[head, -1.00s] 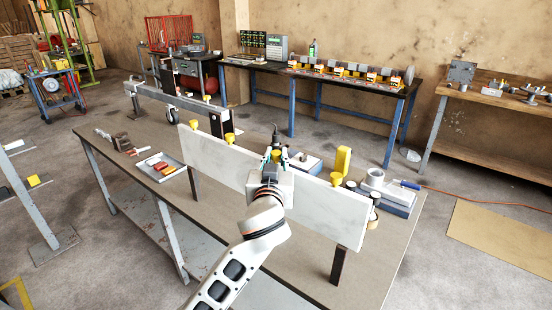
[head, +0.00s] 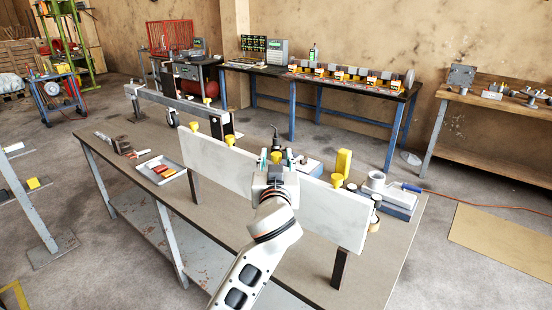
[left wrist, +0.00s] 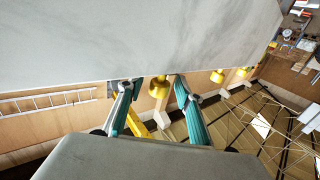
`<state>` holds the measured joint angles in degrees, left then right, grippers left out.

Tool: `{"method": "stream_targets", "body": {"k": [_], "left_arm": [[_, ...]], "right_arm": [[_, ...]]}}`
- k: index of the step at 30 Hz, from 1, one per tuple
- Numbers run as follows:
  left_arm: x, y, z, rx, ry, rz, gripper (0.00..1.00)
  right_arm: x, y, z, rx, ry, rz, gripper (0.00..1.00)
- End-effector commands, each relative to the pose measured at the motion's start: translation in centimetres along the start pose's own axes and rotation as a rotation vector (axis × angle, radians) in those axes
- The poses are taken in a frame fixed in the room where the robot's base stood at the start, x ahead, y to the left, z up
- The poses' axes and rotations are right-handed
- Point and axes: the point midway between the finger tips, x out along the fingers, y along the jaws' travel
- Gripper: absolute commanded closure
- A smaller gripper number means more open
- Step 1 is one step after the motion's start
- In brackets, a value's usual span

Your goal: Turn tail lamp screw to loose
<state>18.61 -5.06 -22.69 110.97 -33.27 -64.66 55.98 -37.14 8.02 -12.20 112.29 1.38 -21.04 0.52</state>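A pale upright board (head: 225,157) stands on the workbench with yellow screws along its top edge. One yellow screw (head: 276,157) shows between the teal fingers of my left gripper (head: 276,160). In the left wrist view my left gripper (left wrist: 157,88) is open, with its fingers apart on either side of a yellow screw (left wrist: 159,88). Gaps show beside the screw. Other yellow screws stand to the left (head: 194,126), (head: 229,140) and to the right (head: 337,179) in the head view. I cannot read which is the tail lamp screw. My right gripper is not in view.
A grey tray (head: 150,172) with red and yellow pieces lies left of the board. A yellow block (head: 343,161), a white roll (head: 376,179) and a blue-grey case (head: 400,203) stand behind its right end. The bench's front right is clear.

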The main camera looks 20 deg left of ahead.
Motion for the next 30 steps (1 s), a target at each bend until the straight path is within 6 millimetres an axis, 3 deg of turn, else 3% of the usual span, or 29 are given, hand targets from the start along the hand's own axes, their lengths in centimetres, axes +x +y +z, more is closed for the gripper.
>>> {"method": "stream_targets", "body": {"k": [20,30], "left_arm": [[0.1,-0.1,-0.1,0.004,0.002,0.139,0.65],[-5.1,-0.6,0.2,-0.005,-0.003,0.146,0.65]], "right_arm": [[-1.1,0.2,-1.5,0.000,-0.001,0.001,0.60],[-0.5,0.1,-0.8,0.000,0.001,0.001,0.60]]}}
